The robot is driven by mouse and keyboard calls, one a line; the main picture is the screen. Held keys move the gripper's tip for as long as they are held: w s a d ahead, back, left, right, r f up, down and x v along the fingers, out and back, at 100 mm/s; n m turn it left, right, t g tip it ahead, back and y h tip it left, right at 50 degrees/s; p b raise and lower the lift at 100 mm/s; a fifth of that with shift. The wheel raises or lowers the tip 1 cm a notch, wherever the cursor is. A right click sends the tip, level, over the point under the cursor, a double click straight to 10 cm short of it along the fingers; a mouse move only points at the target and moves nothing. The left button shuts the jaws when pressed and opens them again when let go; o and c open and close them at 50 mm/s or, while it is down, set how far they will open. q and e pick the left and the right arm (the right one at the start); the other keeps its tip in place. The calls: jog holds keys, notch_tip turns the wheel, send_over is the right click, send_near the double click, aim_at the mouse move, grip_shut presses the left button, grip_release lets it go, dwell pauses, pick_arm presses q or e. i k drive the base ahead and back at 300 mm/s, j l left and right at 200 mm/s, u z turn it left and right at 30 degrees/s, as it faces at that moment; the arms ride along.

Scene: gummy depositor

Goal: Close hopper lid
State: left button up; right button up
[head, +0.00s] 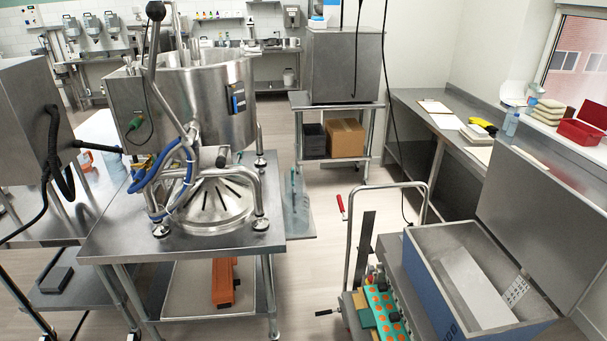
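The steel depositor hopper (212,101) stands on a metal table (130,232) left of centre. Its top looks open, and I cannot clearly make out a lid on it. A long lever with a black ball knob (155,11) rises in front of its rim. A slotted round metal plate (216,204) is low under the hopper. At the right, a blue-sided bin (436,285) is open, with a large flat grey panel (545,215) raised along its right side. Neither of my grippers is in view.
A cart with a tall handle (347,250) and a teal tray with orange spots (381,306) stand beside the bin. A steel cabinet (344,65) stands at the back. A side counter (440,120) runs along the right wall. Floor is clear between the table and the cart.

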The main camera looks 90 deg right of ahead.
aim_at(559, 236)
jog(key=k+z, duration=0.1)
jog(key=z, duration=0.25)
jog(key=k+z, duration=0.1)
jog(key=z, duration=0.25)
jog(key=l+z, duration=0.1)
jog(key=z, duration=0.2)
jog(key=k+l+z, duration=0.7)
jog(key=l+z, duration=0.15)
jog(key=l, duration=0.25)
jog(key=k+l, duration=0.15)
jog(key=l, duration=0.25)
jog(key=k+l+z, duration=0.1)
jog(key=l, duration=0.3)
jog(key=k+l, duration=0.2)
jog(key=l, duration=0.2)
jog(key=k+l, duration=0.15)
jog(key=l, duration=0.25)
jog(key=k+l+z, duration=0.1)
jog(key=l, duration=0.3)
jog(key=k+l, duration=0.2)
jog(key=l, duration=0.2)
jog(key=k+l+z, duration=0.1)
jog(key=l, duration=0.35)
